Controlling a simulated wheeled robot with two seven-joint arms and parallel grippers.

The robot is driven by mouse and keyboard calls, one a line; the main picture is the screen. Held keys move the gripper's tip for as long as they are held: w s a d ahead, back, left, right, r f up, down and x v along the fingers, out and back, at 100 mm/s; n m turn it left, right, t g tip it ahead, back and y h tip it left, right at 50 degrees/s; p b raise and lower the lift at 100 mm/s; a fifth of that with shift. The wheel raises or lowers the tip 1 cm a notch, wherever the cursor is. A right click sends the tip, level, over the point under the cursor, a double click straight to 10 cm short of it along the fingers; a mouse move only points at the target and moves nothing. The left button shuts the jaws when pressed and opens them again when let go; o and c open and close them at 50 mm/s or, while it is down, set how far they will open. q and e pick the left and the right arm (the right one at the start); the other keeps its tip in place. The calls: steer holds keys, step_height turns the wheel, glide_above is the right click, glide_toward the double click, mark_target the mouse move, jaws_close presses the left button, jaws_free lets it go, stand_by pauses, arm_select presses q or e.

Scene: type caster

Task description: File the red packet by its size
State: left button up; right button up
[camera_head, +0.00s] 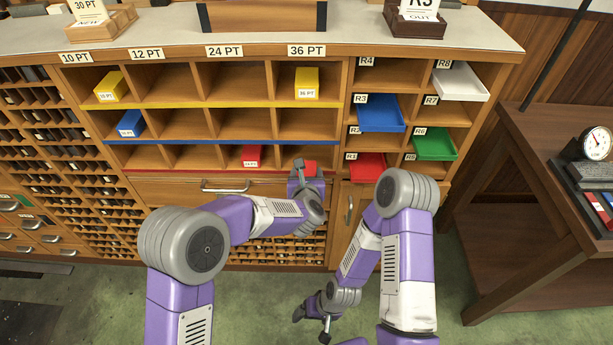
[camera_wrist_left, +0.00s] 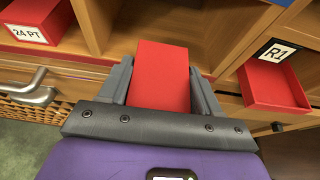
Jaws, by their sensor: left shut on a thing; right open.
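My left gripper (camera_head: 303,172) is shut on a red packet (camera_head: 310,168), which also shows between the fingers in the left wrist view (camera_wrist_left: 162,75). The packet is at the red-edged bottom row of the pigeonhole rack (camera_head: 205,140), at the 36 PT column. I cannot tell how far it is inside the opening. Its size label is hidden. Another red packet (camera_head: 251,156), marked 24 PT in the left wrist view (camera_wrist_left: 35,20), sits one compartment to the left. My right gripper (camera_head: 313,312) is open and empty, low over the floor.
Column labels read 10, 12, 24 and 36 PT. Yellow packets (camera_head: 111,87) (camera_head: 306,83) and a blue packet (camera_head: 131,123) sit in upper rows. Coloured trays, including a red tray (camera_head: 366,167) at R1, stand to the right. A drawer handle (camera_head: 225,187) protrudes below.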

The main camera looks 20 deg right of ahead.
mark_target(307, 159)
arm_select(q)
steer(key=shift+w+d+r, duration=0.1)
steer(key=shift+w+d, duration=0.2)
steer(key=shift+w, duration=0.65)
steer(key=shift+w+d+r, duration=0.1)
steer(key=shift+w+d, duration=0.15)
steer(key=shift+w, duration=0.7)
steer(key=shift+w+d+p, duration=0.2)
steer(key=shift+w, duration=0.45)
steer(key=shift+w+d+p, duration=0.15)
steer(key=shift+w, duration=0.5)
steer(key=shift+w+d+p, duration=0.2)
steer(key=shift+w+p, duration=0.05)
steer(key=shift+w, duration=0.4)
steer(key=shift+w+d+p, duration=0.2)
steer(key=shift+w+p, duration=0.05)
steer(key=shift+w, duration=0.4)
steer(key=o, duration=1.7)
steer(key=shift+f, duration=0.15)
steer(key=shift+s+f, duration=0.1)
steer(key=shift+f, duration=0.05)
steer(key=shift+p+v, duration=0.4)
steer(key=shift+v, duration=3.4)
